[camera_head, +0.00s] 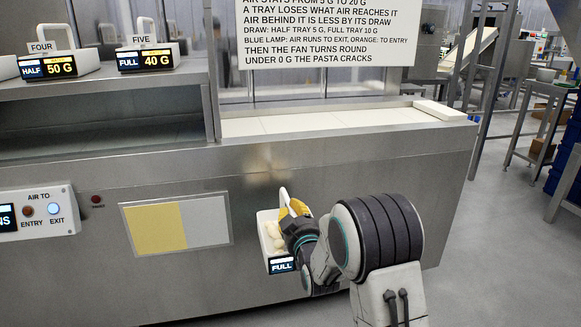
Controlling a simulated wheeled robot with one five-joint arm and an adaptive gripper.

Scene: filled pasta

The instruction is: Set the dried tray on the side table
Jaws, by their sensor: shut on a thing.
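My gripper (299,215) is shut on a small white tray (264,218) with an upright white handle and a label reading FULL. Pale pasta pieces show in the tray. The tray is held in front of the steel machine's side; my gripper and arm hide its right part. I cannot tell for sure which surface is the side table; a metal table (529,118) stands at the right, beyond the machine's end.
On the steel machine (330,180) stand tray four (62,52), marked HALF 50 G, and tray five (149,45), marked FULL 40 G. A pale conveyor (320,122) runs along its top. The air panel's EXIT lamp (55,209) looks blue. Floor (485,235) is clear at right.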

